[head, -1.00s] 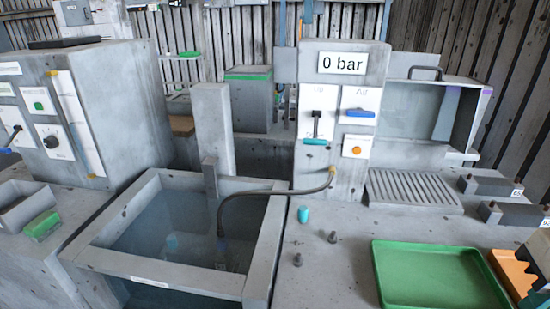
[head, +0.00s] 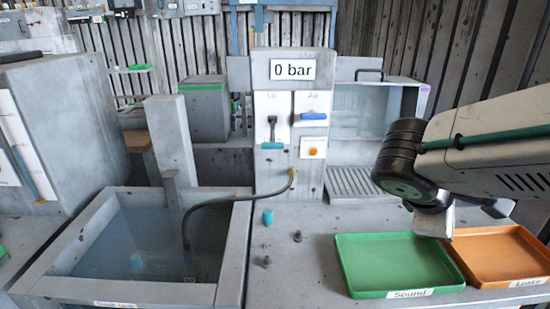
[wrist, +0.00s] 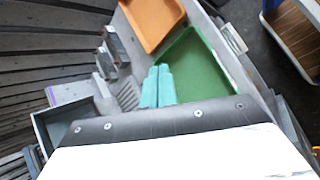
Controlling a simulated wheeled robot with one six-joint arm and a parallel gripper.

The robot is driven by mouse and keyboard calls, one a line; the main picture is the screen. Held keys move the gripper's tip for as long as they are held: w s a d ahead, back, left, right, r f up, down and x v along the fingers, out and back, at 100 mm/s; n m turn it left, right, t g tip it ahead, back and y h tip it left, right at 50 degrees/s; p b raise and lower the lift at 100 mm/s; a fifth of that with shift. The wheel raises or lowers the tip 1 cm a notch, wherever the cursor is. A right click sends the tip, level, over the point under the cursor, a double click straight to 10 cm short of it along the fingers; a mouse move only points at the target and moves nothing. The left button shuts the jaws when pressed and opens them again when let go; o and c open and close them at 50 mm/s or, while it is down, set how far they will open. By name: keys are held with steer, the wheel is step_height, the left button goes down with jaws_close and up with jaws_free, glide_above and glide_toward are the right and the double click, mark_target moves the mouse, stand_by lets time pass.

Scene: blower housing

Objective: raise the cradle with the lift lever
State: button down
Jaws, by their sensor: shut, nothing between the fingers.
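The likely lift lever (head: 272,131) is a black arm with a teal grip on a white plate of the grey column. Its grip hangs low; the plate's lettering is too small to read surely. The cradle is not clear: only blurred shapes show under the water in the tank (head: 230,272), where a dark hose (head: 215,200) goes in. My gripper enters the head view from the right, over the trays, well apart from the lever. Its fingertips are hidden there. In the wrist view my gripper (wrist: 158,86) has its teal fingers together, empty.
A blue-handled lever (head: 313,116) and an orange button (head: 312,152) sit beside the teal one, under a "0 bar" display (head: 292,70). Small pegs (head: 298,236) and a teal cup (head: 268,217) stand before the column. A green tray (head: 395,262) and orange tray (head: 500,254) lie right.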

mark_target(273, 133)
steer(key=w+a+n+t, duration=0.9)
steer(key=w+a+n, duration=0.3)
steer(key=a+n, duration=0.1)
steer(key=w+a+f+n+t+y, duration=0.1)
steer(key=a+f+n+t+y, duration=0.1)
steer(key=a+n+t+y, duration=0.2)
steer(key=a+n+y, duration=0.3)
steer(key=a+n, duration=0.4)
steer(key=a, duration=0.5)
steer(key=shift+w+a+n+y, duration=0.15)
steer(key=shift+w+n+y, duration=0.15)
steer(key=shift+w+y, duration=0.1)
steer(key=shift+f, duration=0.1)
steer(key=w+r, duration=0.2)
steer(key=w, duration=0.7)
steer(key=shift+d+r, duration=0.2)
steer(key=shift+r, duration=0.1)
